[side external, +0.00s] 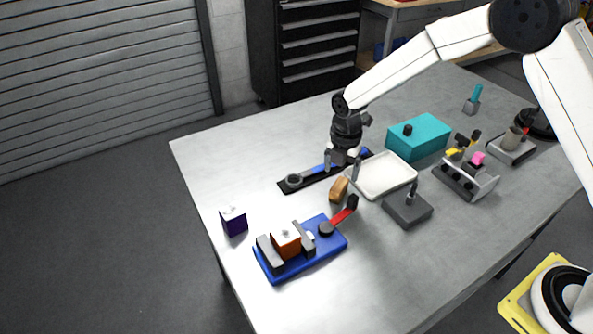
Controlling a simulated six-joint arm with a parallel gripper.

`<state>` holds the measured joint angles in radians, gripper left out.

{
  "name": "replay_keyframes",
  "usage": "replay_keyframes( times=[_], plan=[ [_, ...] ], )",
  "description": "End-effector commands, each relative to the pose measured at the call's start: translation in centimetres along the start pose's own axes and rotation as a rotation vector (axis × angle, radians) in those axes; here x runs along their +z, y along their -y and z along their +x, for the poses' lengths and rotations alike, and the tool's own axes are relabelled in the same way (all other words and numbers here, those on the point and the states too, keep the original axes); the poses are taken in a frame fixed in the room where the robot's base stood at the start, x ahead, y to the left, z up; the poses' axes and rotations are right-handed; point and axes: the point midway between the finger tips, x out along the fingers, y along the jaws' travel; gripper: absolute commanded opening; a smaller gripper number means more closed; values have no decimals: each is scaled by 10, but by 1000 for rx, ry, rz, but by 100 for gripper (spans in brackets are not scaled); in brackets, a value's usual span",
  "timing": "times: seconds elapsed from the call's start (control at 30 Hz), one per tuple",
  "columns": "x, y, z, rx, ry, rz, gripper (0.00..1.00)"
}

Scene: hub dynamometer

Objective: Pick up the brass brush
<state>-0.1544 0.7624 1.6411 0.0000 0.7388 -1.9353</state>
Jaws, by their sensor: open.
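A small tan-brown piece (339,189) lies on the grey table between the black rail and the white tray. It looks like the brass brush, but its bristles are too small to make out. My gripper (344,172) points down just above and behind it, with its fingers apart and nothing visible between them. I cannot tell from this view whether a fingertip touches the piece.
A white tray (382,175) is close on the right, and a black rail with blue parts (318,175) on the left. In front are a blue vise (325,248) holding an orange block (286,241) and a grey block with a pin (407,210). A purple block (233,221) stands left.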

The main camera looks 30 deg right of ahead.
Motion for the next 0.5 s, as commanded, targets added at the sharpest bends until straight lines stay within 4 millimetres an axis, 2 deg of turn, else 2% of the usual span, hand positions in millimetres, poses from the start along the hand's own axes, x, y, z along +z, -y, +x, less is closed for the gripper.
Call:
replay_keyframes(
  times=[0.13, 0.5],
  plan=[
    [0, 0, 11, 0, 0, 1, 85],
    [0, 0, 21, -1, 0, 2, 85]
  ],
)
